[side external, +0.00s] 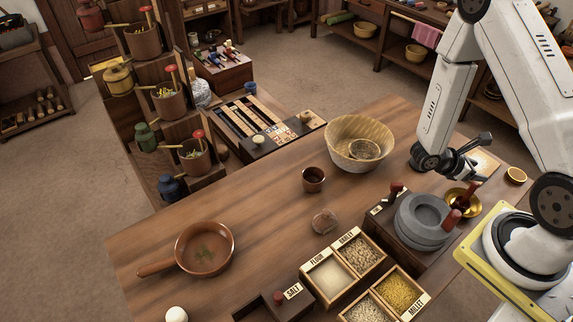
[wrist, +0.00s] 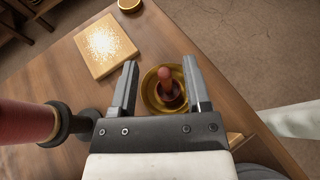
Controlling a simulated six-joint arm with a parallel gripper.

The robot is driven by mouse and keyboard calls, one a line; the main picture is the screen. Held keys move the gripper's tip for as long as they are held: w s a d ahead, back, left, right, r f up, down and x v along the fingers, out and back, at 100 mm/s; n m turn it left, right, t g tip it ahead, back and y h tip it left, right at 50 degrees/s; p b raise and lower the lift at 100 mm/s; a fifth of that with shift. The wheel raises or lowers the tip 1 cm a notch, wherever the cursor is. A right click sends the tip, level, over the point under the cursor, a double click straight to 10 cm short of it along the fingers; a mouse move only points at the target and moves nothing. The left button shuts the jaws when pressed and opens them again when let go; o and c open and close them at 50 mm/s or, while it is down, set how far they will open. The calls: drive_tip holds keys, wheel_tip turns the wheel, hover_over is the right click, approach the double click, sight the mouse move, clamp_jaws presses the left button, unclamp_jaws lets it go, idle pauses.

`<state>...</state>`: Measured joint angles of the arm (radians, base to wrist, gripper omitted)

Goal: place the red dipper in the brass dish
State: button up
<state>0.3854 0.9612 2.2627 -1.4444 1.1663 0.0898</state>
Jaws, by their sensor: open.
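The red dipper (side external: 469,190) stands in the brass dish (side external: 477,209), handle up, beside the grey quern stone. In the wrist view the dipper (wrist: 165,76) shows as a reddish handle rising from the dark middle of the brass dish (wrist: 150,101). My gripper (side external: 480,157) is open just above and behind the dish in the side view. In the wrist view its two fingers (wrist: 160,64) are on either side of the dish and dipper, with nothing held between them. The dipper's lower end is hard to make out.
The grey quern (side external: 420,228) with a red handle (side external: 452,221) stands close to the dish. A speckled square board (wrist: 104,46) and a small brass cup (side external: 516,174) are nearby. A woven basket (side external: 340,132) and grain boxes (side external: 326,302) are farther off.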

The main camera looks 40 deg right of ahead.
drive_tip(key=shift+r, duration=0.1)
idle(0.6)
drive_tip(key=w+a+r+m+t+y, duration=0.3)
drive_tip(key=a+r+m+y, duration=0.1)
drive_tip(key=a, duration=0.4)
drive_tip(key=w+a+r+m+t+y, duration=0.3)
drive_tip(key=w+a+r+m, duration=0.1)
drive_tip(key=a, duration=0.4)
drive_tip(key=w+a+r+m+t+y, duration=0.3)
drive_tip(key=w+a+r+y, duration=0.1)
drive_tip(key=a, duration=0.4)
drive_tip(key=shift+a+r+m+t+y, duration=0.2)
drive_tip(key=shift+r+m+t+y, duration=0.1)
drive_tip(key=shift+m, duration=0.1)
